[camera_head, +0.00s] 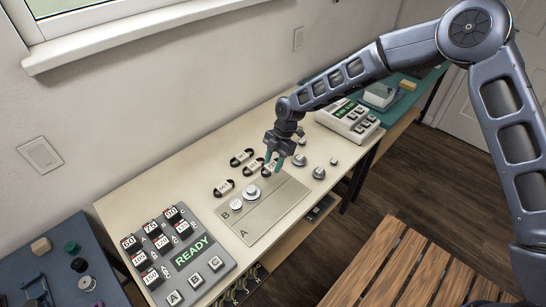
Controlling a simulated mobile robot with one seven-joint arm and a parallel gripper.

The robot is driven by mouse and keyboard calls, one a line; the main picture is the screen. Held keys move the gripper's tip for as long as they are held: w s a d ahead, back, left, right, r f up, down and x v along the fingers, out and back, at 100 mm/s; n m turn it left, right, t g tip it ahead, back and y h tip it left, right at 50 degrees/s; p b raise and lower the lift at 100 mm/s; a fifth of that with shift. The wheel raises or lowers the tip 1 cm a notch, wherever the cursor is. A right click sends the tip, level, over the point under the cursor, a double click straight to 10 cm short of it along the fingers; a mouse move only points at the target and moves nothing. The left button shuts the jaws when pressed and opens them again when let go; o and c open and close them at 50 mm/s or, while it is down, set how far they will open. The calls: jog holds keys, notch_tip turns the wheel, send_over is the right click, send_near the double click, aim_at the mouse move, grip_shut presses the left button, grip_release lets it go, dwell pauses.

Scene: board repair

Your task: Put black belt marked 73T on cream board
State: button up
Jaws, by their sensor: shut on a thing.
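The cream board (271,212), lettered A and B, lies flat in front of and below my gripper. A large pale pulley (252,191) and a smaller one (236,204) sit on its left part. Other black belts with white labels lie behind the board: one at the back (242,157), one beside the gripper (252,168), one nearer (224,187).
Several loose grey pulleys (318,172) stand right of the board. A grey panel (178,255) with black labelled blocks and a green READY display is at the front left. A white device (348,119) stands at the back right. A blue table (60,255) holds small parts.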

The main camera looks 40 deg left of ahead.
aim_at(273, 178)
jog(key=shift+f, duration=2.35)
jog(key=shift+f, duration=0.45)
jog(key=o, duration=1.1)
jog(key=shift+c, duration=0.2)
jog(key=v, duration=1)
jog(key=shift+w+r, duration=0.25)
jog(key=shift+r, duration=0.05)
